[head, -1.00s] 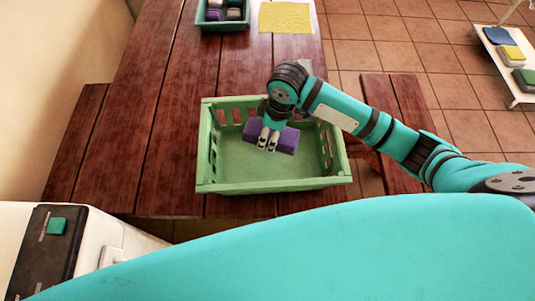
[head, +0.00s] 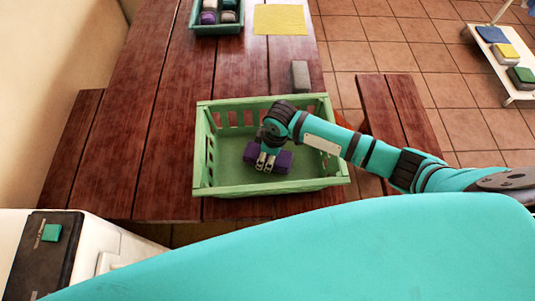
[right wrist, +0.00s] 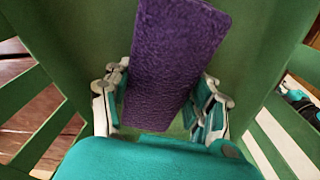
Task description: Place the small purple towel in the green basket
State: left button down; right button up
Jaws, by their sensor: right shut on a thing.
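The small purple towel (head: 283,162) is a folded block inside the green basket (head: 270,191), which stands on the wooden table. My right gripper (head: 265,162) reaches down into the basket and is shut on the towel. In the right wrist view the towel (right wrist: 172,62) lies between the two fingers of my right gripper (right wrist: 160,95), with the green basket floor (right wrist: 75,25) behind it. I cannot tell whether the towel touches the floor. My left gripper is not in view.
A grey folded block (head: 300,75) lies on the table behind the basket. A smaller green bin (head: 217,29) with several folded cloths and a yellow cloth (head: 280,19) are at the far end. A white rack (head: 490,50) with folded cloths stands at the right.

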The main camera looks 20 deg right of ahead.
jog(key=o, duration=1.2)
jog(key=r, duration=0.4)
jog(key=d+r, duration=0.1)
jog(key=r, duration=0.3)
jog(key=s+r, duration=0.1)
jog(key=r, duration=0.3)
jog(key=shift+d, duration=0.2)
jog(key=shift+r, duration=0.1)
